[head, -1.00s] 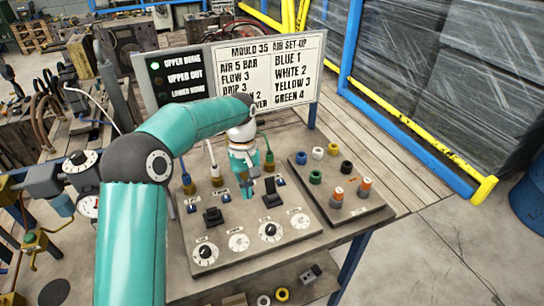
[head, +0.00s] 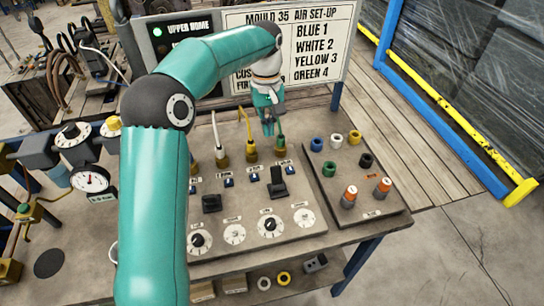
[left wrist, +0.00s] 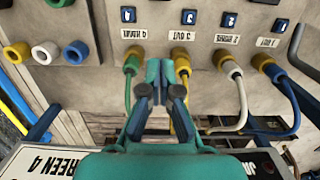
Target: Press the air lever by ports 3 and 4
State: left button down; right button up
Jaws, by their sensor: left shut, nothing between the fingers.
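The black air lever by ports 3 and 4 (head: 278,185) is the right of two on the grey panel in the head view. It stands taller than the left black lever (head: 211,203). Behind it are the port with the yellow hose (head: 252,151) and the port with the green hose (head: 281,150). My left gripper (head: 268,130) is shut and empty, behind the lever and apart from it, near these two hoses. In the left wrist view its fingertips (left wrist: 160,68) show between the green-hose port (left wrist: 131,62) and yellow-hose port (left wrist: 180,57). My right gripper is not in view.
The set-up board (head: 290,45) stands close behind the gripper. White dials (head: 235,234) lie in front of the levers. A side plate (head: 390,208) holds coloured rings and two orange-topped plugs. A gauge (head: 90,179) is at left. Bare planks lie to the right.

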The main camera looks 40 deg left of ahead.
aim_at(277, 178)
pick_arm(q)
jog(key=f, duration=0.6)
jog(key=f+p, duration=0.1)
jog(key=f, duration=0.2)
jog(key=shift+s+d+f, duration=0.2)
jog(key=shift+s+d, duration=0.1)
jog(key=shift+s+d+r+p, duration=0.55)
jog(key=shift+s+d+r, duration=0.45)
jog(key=shift+d, duration=0.2)
jog(key=shift+s+d, duration=0.15)
jog(key=shift+f, duration=0.1)
